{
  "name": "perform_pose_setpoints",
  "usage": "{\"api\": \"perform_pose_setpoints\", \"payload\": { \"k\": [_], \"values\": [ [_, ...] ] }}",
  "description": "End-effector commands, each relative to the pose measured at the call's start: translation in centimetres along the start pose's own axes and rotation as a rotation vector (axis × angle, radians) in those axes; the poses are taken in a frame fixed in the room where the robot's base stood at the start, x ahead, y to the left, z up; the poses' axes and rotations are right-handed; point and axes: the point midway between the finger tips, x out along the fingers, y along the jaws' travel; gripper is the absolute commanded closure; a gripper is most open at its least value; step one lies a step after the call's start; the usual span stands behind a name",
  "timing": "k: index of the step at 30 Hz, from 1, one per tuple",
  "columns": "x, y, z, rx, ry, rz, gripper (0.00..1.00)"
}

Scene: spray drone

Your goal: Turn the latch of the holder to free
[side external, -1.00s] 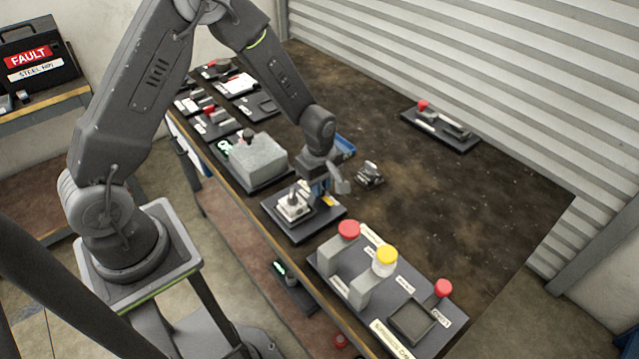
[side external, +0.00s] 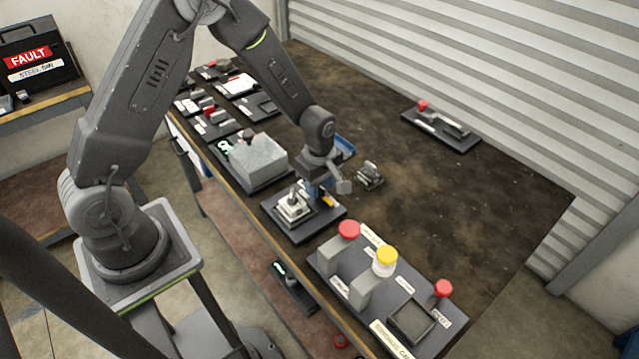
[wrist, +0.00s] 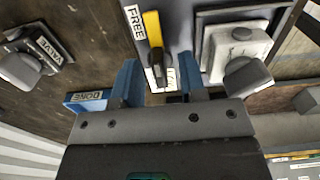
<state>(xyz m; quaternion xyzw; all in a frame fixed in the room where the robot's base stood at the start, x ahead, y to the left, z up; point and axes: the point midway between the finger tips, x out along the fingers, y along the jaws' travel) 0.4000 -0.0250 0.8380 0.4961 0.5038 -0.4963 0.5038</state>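The holder is a dark plate (side external: 285,228) on the bench near its front edge, with a pale boxy unit (side external: 293,207) mounted on it. In the wrist view the latch (wrist: 153,30) has a yellow bar and a black end, standing roughly upright in the picture. A FREE label (wrist: 136,22) is left of it, and another label is partly hidden below. My gripper (wrist: 160,78) is open, its blue fingers apart on either side of the latch's black end. I cannot tell whether they touch it. In the side view my gripper (side external: 315,188) is low over the holder.
The pale unit (wrist: 238,48) is close to the right finger. A blue tray (wrist: 88,100) marked DONE is on the left. A grey block (side external: 258,158) and a panel with red and yellow caps (side external: 385,258) flank the holder.

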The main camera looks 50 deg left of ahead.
Motion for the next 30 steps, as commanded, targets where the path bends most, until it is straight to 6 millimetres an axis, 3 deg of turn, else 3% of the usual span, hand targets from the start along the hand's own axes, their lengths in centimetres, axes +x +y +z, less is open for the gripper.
{"api": "perform_pose_setpoints", "payload": {
  "k": [4,8,21,30],
  "values": [
    [-0.5,0.1,0.0,0.001,0.000,0.003,0.62],
    [-2.2,0.1,0.0,0.001,0.000,0.006,0.62],
    [-11.4,0.1,0.0,0.000,0.000,0.005,0.62],
    [-13.8,0.0,0.0,0.000,0.000,0.001,0.62]
  ]
}}
